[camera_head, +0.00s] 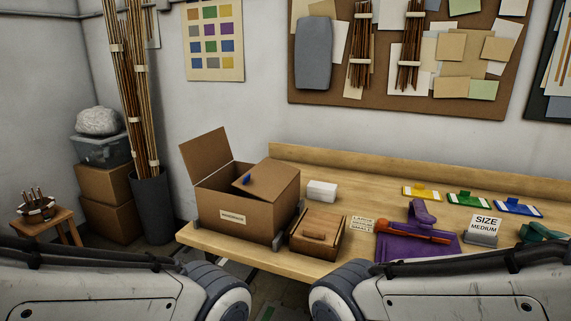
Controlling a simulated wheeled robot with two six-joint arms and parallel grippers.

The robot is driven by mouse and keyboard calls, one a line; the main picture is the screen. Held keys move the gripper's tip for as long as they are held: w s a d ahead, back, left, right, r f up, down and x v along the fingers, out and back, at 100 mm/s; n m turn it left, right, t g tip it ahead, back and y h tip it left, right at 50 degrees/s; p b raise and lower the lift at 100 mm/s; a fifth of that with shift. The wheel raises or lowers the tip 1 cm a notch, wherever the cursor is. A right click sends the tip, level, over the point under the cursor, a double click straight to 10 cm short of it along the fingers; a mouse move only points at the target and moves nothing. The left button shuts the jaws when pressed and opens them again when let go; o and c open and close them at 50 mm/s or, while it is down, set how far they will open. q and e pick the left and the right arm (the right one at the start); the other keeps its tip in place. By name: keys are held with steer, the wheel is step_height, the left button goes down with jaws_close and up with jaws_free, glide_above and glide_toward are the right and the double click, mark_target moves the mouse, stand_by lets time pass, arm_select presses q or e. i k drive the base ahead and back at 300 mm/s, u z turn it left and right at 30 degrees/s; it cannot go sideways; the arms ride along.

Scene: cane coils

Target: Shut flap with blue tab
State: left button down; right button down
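A brown cardboard box (238,219) stands at the left end of the wooden workbench, with a pale label on its front. Its left flap (206,159) stands up, tilted outward. Another flap (266,178) lies roughly across the top and carries a small blue tab (247,180) near its left edge. How far that flap is from fully flat is hard to tell. My two arms show at the bottom left and bottom right, well in front of the box. Neither gripper is in view.
A wooden case (319,234) and a white block (321,191) are right of the box. A purple cloth (405,247) with a red-orange tool, a size sign (484,229) and coloured cards fill the bench's right side. A tall dark bin (153,208) of canes stands left.

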mark_target(268, 180)
steer(key=z, duration=0.2)
steer(key=i, duration=1.35)
steer(key=u, duration=0.65)
